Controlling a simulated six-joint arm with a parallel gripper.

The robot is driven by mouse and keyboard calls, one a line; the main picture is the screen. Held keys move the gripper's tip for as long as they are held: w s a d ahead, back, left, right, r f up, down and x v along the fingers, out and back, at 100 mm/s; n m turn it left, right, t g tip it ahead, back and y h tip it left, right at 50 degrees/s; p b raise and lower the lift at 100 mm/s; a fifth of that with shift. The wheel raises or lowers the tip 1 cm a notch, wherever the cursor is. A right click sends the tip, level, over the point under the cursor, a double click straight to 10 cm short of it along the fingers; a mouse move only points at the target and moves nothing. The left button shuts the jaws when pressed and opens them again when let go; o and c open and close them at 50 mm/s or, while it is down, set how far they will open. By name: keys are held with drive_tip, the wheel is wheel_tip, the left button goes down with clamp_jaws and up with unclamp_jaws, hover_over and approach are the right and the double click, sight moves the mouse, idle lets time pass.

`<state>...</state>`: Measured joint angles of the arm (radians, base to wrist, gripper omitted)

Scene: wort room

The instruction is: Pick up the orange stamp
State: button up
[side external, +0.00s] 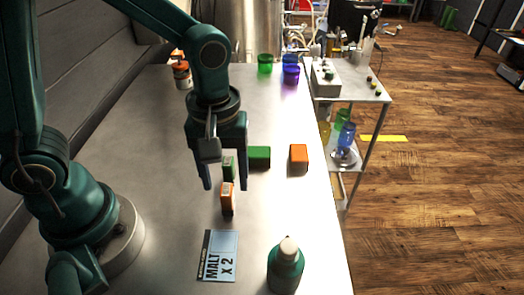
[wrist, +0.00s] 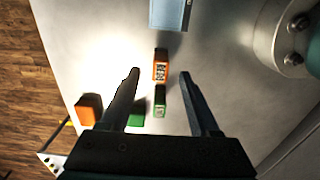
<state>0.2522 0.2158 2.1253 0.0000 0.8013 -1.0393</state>
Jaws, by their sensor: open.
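The orange stamp (side external: 227,199), a small upright-looking block with a pale printed face, is on the metal table below my gripper in the side view. In the wrist view, the orange stamp (wrist: 161,66) shows between the fingertips, with a black-and-white print on it. My gripper (side external: 225,187) points down and is open, with nothing held. In the wrist view, my gripper (wrist: 160,73) has a finger on each side of the stamp, apart from it. A small green block (side external: 228,169) with a printed face stands just behind the stamp; it also shows in the wrist view (wrist: 160,102).
A plain green block (side external: 259,157) and an orange block (side external: 299,159) lie to the right. A blue "MALT X 2" card (side external: 219,256) and a green bottle (side external: 286,270) are in front. Coloured cups (side external: 290,75) stand at the far edge. The table's left middle is clear.

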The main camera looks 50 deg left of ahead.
sight(226, 189)
drive_tip(key=shift+f, duration=2.35)
clamp_jaws()
